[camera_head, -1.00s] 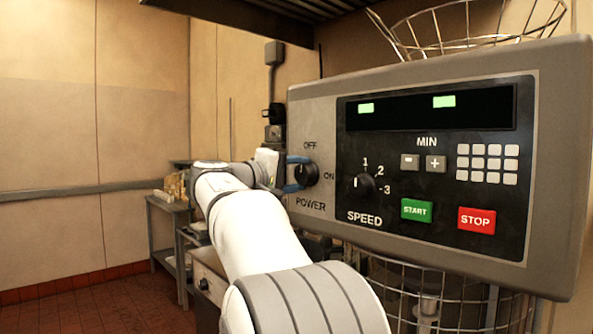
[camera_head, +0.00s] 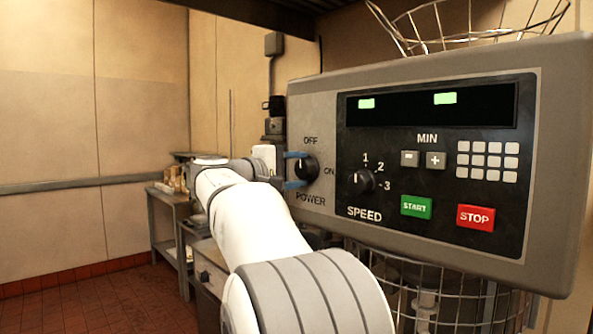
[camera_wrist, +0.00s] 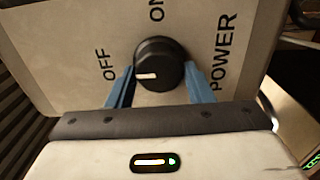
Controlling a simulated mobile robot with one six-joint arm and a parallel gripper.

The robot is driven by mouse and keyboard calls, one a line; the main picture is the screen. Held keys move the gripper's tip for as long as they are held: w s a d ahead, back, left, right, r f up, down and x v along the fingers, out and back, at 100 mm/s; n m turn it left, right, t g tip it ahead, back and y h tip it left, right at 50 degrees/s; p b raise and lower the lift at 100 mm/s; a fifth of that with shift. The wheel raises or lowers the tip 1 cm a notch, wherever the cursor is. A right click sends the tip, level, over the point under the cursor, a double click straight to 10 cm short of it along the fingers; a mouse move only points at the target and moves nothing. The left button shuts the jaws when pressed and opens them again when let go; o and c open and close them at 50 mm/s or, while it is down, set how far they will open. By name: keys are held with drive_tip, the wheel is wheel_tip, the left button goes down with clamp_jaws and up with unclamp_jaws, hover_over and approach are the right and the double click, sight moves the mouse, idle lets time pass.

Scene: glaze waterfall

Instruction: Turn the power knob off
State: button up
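The black power knob (camera_head: 306,169) sits on the light plate at the panel's left, with OFF above it and ON at its right. In the wrist view the knob (camera_wrist: 160,64) has its white mark pointing to the OFF side. My gripper (camera_head: 298,170) is at the knob, its blue fingers apart, one above and one below it. In the wrist view my gripper (camera_wrist: 160,68) has a finger on either side of the knob. The fingers look open around it; I cannot tell whether either touches it.
The speed knob (camera_head: 361,181), START button (camera_head: 416,207) and STOP button (camera_head: 476,217) are to the right on the same control panel (camera_head: 560,150). A wire basket (camera_head: 440,300) hangs below the panel. A side table (camera_head: 170,197) stands at the back left. Floor is clear at lower left.

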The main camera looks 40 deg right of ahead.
drive_tip(key=o, duration=0.4)
drive_tip(key=shift+o, duration=0.2)
drive_tip(key=shift+a, duration=0.1)
drive_tip(key=a+b, duration=0.1)
drive_tip(key=a, duration=0.6)
drive_tip(key=shift+s+a, duration=0.3)
drive_tip(key=shift+a, duration=0.05)
drive_tip(key=shift+f, duration=0.1)
